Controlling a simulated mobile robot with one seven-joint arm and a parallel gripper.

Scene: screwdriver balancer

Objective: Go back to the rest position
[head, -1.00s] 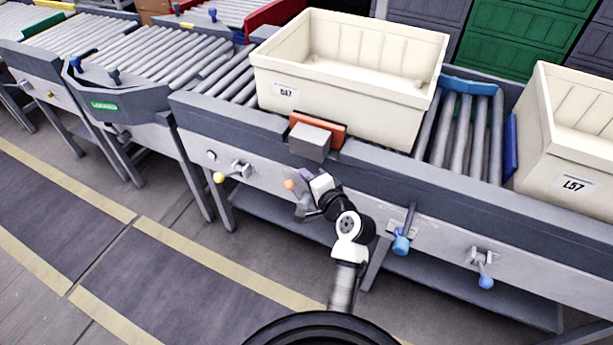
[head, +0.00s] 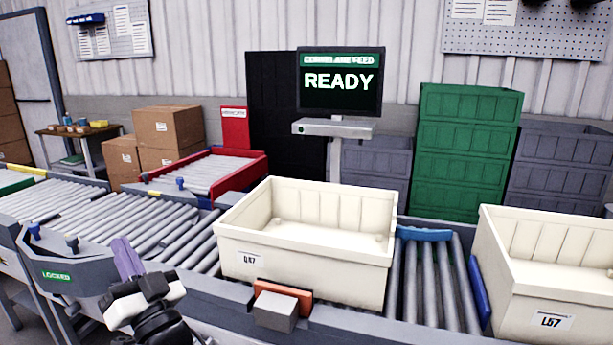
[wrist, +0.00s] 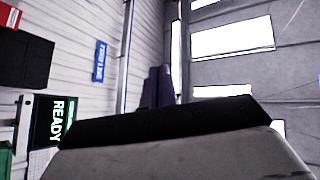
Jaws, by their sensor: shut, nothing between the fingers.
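My gripper (head: 127,258) is at the lower left of the head view, raised in front of the conveyor, with its purple-grey fingers pointing up. The fingers are together with nothing between them. In the wrist view the fingers (wrist: 157,88) show past the dark edge of my gripper body, against the wall and ceiling. My gripper touches nothing that I can see. Part of my arm is cut off by the bottom edge of the head view.
Cream totes marked Q57 or similar (head: 300,275) and L57 (head: 550,322) stand on the roller conveyor (head: 440,280). An orange-backed grey block (head: 276,311) is on its front rail. A screen (head: 339,82) reads READY. A side unit (head: 57,277) reads LOCKED. Space above the rollers is open.

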